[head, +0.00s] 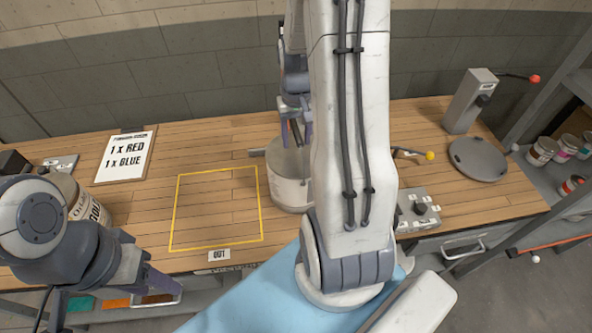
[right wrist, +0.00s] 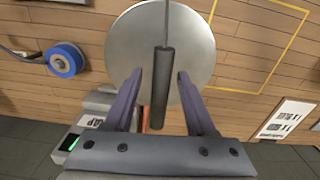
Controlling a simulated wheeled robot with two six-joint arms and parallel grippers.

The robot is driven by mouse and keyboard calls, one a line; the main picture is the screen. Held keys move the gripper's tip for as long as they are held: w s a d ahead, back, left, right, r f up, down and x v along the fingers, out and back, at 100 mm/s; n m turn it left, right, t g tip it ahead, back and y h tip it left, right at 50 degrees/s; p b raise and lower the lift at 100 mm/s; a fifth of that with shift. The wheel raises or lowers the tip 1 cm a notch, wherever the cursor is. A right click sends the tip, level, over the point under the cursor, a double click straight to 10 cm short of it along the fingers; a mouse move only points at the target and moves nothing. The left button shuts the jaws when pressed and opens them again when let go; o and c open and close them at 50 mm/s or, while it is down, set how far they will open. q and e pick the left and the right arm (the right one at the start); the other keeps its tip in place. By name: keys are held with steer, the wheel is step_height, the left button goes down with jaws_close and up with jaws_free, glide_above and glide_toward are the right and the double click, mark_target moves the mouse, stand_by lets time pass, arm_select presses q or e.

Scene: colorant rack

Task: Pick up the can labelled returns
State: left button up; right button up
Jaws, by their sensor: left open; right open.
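A white can (head: 288,192) with a pale metal top stands on the workbench, partly hidden behind my right arm. Any label on it is hidden. In the right wrist view its round metal top (right wrist: 130,45) lies below my right gripper, with a dark grip sleeve on a thin wire handle (right wrist: 162,85) between the fingers. My right gripper (head: 297,128) is open above the can. Another can (head: 92,207) at the far left has dark lettering, partly covered by my left arm; I cannot read it fully. My left gripper (head: 150,287) is open and empty at the bench's front left.
A yellow-outlined square (head: 215,210) with an OUT tag (head: 219,255) is clear, left of the white can. An order sheet (head: 127,157) lies behind it. A control box (head: 418,208), round plate (head: 478,159) and lever device (head: 470,100) are at right. A blue roll (right wrist: 65,61) lies near the can.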

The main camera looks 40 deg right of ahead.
steer(key=shift+f, duration=0.6)
steer(key=shift+f, duration=0.25)
jaws_close()
stand_by(1.5)
